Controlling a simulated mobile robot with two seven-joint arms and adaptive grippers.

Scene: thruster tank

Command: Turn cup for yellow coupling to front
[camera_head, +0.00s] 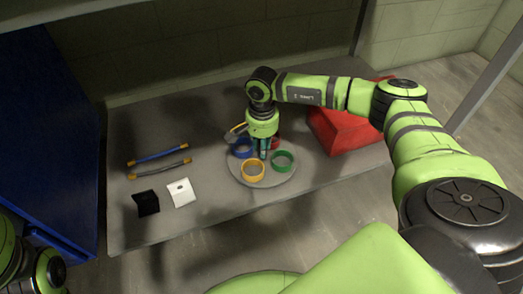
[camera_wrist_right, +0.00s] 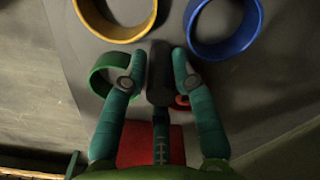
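A round turntable (camera_head: 236,168) on the table carries ring-shaped cups. The yellow cup (camera_head: 253,172) is at its front, the green cup (camera_head: 283,162) on the right, the blue cup (camera_head: 241,149) at the back left. The red cup (camera_head: 276,143) is mostly hidden behind my right gripper (camera_head: 262,154), which points down over the turntable's middle. The wrist view shows its two teal fingers (camera_wrist_right: 159,62) apart, one on each side of a dark upright post (camera_wrist_right: 160,72), with narrow gaps. My left gripper is out of view; only parts of my left arm show.
A blue hose (camera_head: 158,156) and a grey hose (camera_head: 160,170) with yellowish ends lie on the left. A black holder (camera_head: 146,203) and a white holder (camera_head: 181,193) stand before them. A red box (camera_head: 342,130) is at the right. A curved yellow-and-grey piece (camera_head: 236,131) shows behind the blue cup.

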